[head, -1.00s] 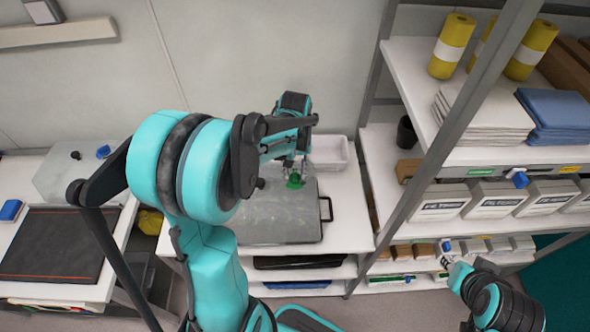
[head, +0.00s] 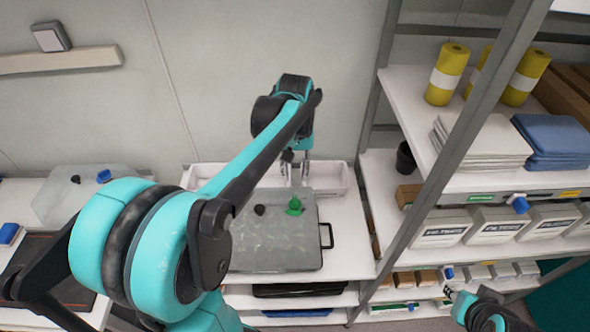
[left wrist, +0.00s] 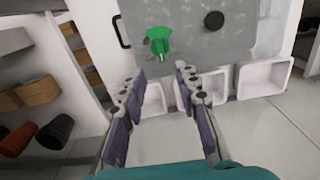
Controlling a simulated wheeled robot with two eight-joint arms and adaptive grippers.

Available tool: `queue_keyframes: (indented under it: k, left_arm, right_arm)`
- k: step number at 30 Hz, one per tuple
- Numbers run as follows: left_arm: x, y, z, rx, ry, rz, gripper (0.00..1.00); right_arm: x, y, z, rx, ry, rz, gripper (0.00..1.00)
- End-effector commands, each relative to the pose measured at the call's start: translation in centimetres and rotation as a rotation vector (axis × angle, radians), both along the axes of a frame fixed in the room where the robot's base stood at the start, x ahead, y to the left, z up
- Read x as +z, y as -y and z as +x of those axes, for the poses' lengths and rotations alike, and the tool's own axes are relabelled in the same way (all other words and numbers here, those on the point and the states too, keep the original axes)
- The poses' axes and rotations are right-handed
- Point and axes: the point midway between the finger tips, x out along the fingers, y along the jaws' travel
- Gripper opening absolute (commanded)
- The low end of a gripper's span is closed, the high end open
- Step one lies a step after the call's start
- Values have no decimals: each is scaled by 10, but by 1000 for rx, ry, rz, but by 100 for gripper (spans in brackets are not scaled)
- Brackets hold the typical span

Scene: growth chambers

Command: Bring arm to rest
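My left gripper (head: 296,178) is above the back of the white bench, near the white bins (head: 330,178) and behind the green knob (head: 295,206). In the left wrist view its two fingers (left wrist: 160,78) are spread apart with nothing between them. The green knob stands on the translucent grey lid (head: 275,255), beyond the fingertips and apart from them. My right gripper (head: 449,291) is low at the lower right, small and partly cut off by its own arm; its fingers are unclear.
A black knob (head: 260,210) sits on the same lid. A shelf rack (head: 440,180) with paper stacks, yellow rolls and labelled boxes stands to the right. Another lidded tray (head: 75,190) is at the left. The wall is close behind the bench.

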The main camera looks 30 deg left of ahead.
Motion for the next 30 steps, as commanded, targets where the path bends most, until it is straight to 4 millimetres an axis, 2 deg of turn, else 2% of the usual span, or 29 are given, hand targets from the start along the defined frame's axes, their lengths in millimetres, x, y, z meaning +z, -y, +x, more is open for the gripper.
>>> queue_keyframes:
  k: [20, 23, 30]
  left_arm:
    - [2, 4, -4, -14, 15, 3, 31]
    - [-1, 15, -13, -55, 58, 14, 31]
    - [-22, 54, -53, -231, 254, 65, 31]
  right_arm:
    - [-3, 0, 0, 0, 0, 0, 30]
    - [-9, 0, 0, 0, 0, 0, 30]
    - [-32, 0, 0, 0, 0, 0, 30]
